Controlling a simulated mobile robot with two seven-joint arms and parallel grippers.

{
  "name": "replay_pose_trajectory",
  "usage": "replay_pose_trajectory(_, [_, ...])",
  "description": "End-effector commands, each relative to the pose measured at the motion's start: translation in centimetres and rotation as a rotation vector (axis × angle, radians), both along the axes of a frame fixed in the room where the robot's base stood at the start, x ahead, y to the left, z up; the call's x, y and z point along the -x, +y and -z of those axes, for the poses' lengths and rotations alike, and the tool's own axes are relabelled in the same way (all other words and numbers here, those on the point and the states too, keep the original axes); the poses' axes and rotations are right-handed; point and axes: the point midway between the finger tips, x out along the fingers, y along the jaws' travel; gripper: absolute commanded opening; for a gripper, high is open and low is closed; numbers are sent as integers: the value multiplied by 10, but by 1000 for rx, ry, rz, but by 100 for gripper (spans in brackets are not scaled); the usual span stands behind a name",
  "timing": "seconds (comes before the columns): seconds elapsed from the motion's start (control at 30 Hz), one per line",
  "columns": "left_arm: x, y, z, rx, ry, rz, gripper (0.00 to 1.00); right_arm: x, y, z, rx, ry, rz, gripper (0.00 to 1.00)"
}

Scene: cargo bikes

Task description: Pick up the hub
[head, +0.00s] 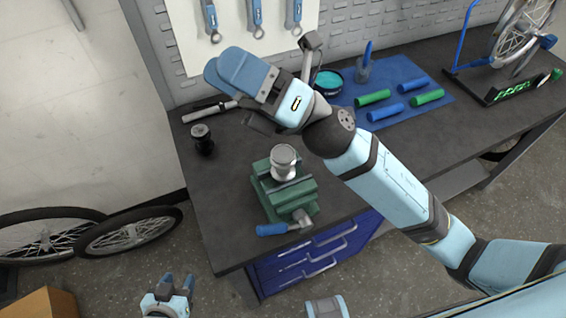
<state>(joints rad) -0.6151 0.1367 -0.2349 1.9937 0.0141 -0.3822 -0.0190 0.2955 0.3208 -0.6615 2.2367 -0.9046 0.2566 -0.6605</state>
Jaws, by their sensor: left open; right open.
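A silver, spool-shaped part (284,163), which looks like a hub, sits upright on top of the green vise (288,198) near the workbench's front left. A smaller black, spool-shaped part (202,140), perhaps also a hub, stands on the bench near its left edge. My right gripper (230,72) is open and empty above the back left of the bench, behind both parts. My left gripper (177,284) is open and empty, low in front of the bench and apart from both parts. The vise's jaws are partly hidden under the silver part.
The vise's blue handle (272,230) points left at the bench front. A blue mat (400,85) holds several green and blue grips. A silver bar (208,111) lies behind the black part. A wheel stand (518,86) is at right. Wheels (128,232) lean left of the bench.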

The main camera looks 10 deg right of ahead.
Motion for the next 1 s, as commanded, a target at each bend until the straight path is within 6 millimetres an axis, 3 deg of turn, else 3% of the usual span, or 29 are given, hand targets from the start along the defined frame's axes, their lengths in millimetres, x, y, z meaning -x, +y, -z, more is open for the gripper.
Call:
replay_pose_trajectory(0.07, [0, 0, 2, -1, 1, -1, 48, 25, 26, -1, 159, -288, -82, 85])
replay_pose_trajectory(0.17, [0, 1, 3, -1, 2, -1, 48, 52, 48, 17, 360, -637, -191, 85])
replay_pose_trajectory(0.33, [0, 1, 5, -1, 1, -1, 48, 65, 51, 74, 724, -1193, -410, 85])
replay_pose_trajectory(0.5, [-1, 1, 4, -1, -2, 0, 48, 32, 11, 124, 1110, -1632, -688, 85])
replay_pose_trajectory(0.6, [-2, 1, 4, 0, -5, 0, 48, 4, -22, 136, 1317, -1791, -857, 85])
replay_pose_trajectory(0.8, [-2, 0, 4, 1, -6, 0, 48, -33, -70, 133, 1586, -1911, -1099, 85])
replay_pose_trajectory(1.0, [-2, 0, 3, 0, -6, 1, 48, -41, -83, 144, 1648, -1923, -1170, 85])
